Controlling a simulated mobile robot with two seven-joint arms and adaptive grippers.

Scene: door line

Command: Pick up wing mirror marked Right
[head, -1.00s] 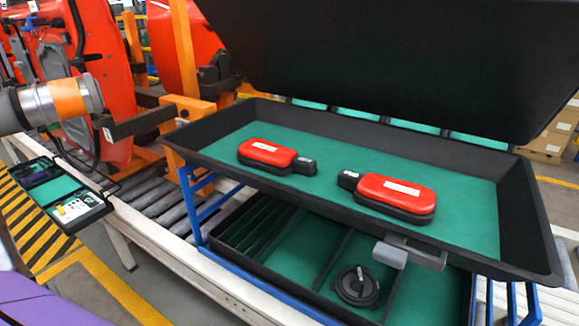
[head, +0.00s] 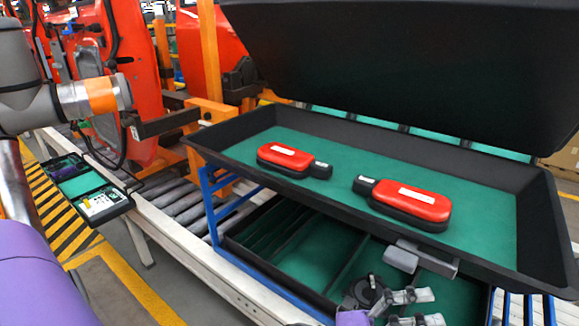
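Two red wing mirrors with black bases lie apart on the green lining of the upper black tray. The left one (head: 285,156) has its black stub toward the right. The right one (head: 411,201) has its stub toward the left. Each bears a white label too small to read, so I cannot tell which is marked Right. My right gripper (head: 420,308) is at the bottom edge, in front of the lower tray and below the right-hand mirror. Its fingers look parted and empty, clear of both mirrors. My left gripper is not in view.
An open green-lined case (head: 85,185) lies left. A roller conveyor (head: 178,203) runs behind.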

